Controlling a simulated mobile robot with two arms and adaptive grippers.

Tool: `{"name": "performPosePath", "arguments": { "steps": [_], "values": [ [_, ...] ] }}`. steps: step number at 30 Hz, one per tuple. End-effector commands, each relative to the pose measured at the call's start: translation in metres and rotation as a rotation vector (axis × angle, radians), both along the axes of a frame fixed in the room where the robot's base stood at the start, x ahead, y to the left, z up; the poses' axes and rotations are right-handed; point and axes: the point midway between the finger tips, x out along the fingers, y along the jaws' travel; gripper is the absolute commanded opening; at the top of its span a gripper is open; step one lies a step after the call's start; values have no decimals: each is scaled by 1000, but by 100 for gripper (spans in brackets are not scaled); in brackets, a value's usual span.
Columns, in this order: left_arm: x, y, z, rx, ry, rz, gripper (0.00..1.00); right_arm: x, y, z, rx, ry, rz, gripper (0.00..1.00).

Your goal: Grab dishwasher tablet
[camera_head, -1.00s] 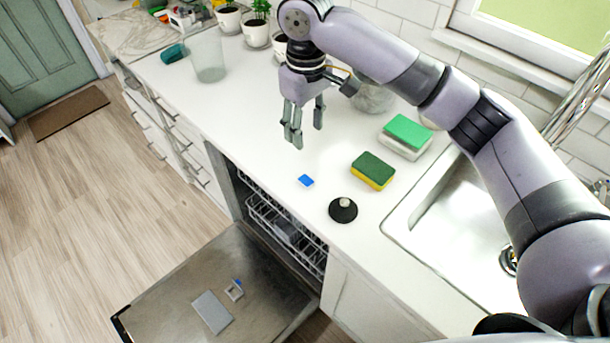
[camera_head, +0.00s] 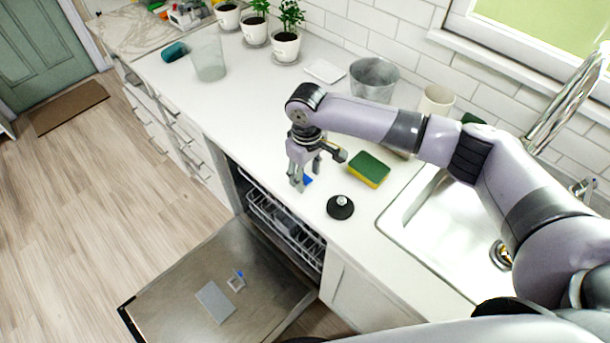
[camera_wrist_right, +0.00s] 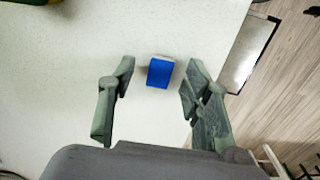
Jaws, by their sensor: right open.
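The dishwasher tablet is a small blue block with a pale edge, lying on the white counter. In the right wrist view the tablet (camera_wrist_right: 160,72) lies between and just beyond the fingertips, with a gap on both sides. In the head view the tablet (camera_head: 308,180) is partly hidden behind the fingers. My right gripper (camera_head: 304,180) points down over the counter close to it, open and empty. The open right gripper also shows in the wrist view (camera_wrist_right: 158,82). My left gripper is not in view.
A yellow-green sponge (camera_head: 369,169) and a black round stopper (camera_head: 340,207) are close by on the counter (camera_head: 250,110). The sink (camera_head: 440,220) is at the right. The dishwasher door (camera_head: 220,290) hangs open below the front edge.

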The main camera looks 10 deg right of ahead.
Motion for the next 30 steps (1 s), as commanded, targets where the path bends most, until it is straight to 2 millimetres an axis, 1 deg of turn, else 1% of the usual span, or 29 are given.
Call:
{"name": "performPosePath", "arguments": {
  "steps": [3,9,26,30],
  "values": [
    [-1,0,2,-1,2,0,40,0,0,-7,0,0,1,45],
    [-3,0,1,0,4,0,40,0,0,-8,0,0,1,45],
    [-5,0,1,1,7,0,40,0,0,-7,0,0,1,8],
    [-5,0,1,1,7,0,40,0,0,-7,0,0,1,6]
  ]
}}
